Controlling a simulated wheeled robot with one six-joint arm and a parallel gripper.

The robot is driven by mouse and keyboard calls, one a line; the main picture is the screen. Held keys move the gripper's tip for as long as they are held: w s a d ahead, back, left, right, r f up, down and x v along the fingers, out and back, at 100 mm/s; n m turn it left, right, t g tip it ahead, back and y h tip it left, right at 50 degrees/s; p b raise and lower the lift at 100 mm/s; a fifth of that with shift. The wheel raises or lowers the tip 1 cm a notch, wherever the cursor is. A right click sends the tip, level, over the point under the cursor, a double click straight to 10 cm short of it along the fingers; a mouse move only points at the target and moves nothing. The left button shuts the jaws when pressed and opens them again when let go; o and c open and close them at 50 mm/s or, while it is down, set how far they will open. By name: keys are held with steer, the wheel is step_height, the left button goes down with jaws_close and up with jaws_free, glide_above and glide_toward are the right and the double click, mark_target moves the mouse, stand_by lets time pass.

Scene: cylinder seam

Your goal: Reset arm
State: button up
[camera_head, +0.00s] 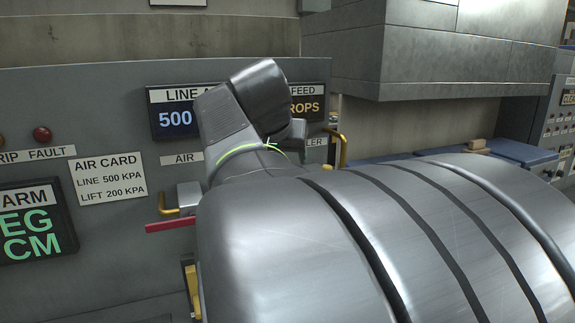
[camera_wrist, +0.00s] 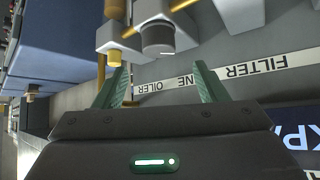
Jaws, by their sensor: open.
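My arm (camera_head: 240,115) reaches up behind the large metal cylinder in the head view, bent in front of the wall panel. My gripper is hidden from the head view. In the wrist view my gripper (camera_wrist: 161,66) is open, its two green fingers spread wide. I see nothing held between them. Beyond the fingers are grey fittings, one with a yellow end (camera_wrist: 122,56) and one with a dark round end (camera_wrist: 158,40). I cannot tell how far the fingertips are from them.
The brushed-metal cylinder (camera_head: 270,240) with dark bands fills the front right. The grey wall panel (camera_head: 110,110) carries signs, displays and a red bar (camera_head: 170,225) at left. A metal hood (camera_head: 440,60) hangs at upper right. Blue blocks (camera_wrist: 60,40) stand left in the wrist view.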

steer(key=x, duration=0.8)
steer(key=shift+w+d+f+p, duration=0.1)
steer(key=shift+w+f+p, duration=0.1)
steer(key=shift+p, duration=0.2)
steer(key=shift+r+n+y+p, duration=0.25)
steer(key=shift+n+y+p, duration=0.05)
steer(key=shift+p, duration=0.25)
steer(key=shift+s+n+y+p, duration=0.15)
steer(key=shift+n+y+p, duration=0.15)
steer(key=shift+n+p, duration=0.15)
steer(key=shift+f+n+y+p, duration=0.1)
steer(key=shift+n+y+p, duration=0.7)
steer(key=shift+n, duration=0.25)
steer(key=shift+n+y, duration=0.4)
steer(key=shift+n, duration=0.1)
steer(key=shift+n+g+y, duration=0.4)
steer(key=shift+n+y, duration=0.7)
steer(key=shift+n, duration=0.4)
steer(key=b+v, duration=0.1)
steer(key=v, duration=0.9)
steer(key=shift+d, duration=0.1)
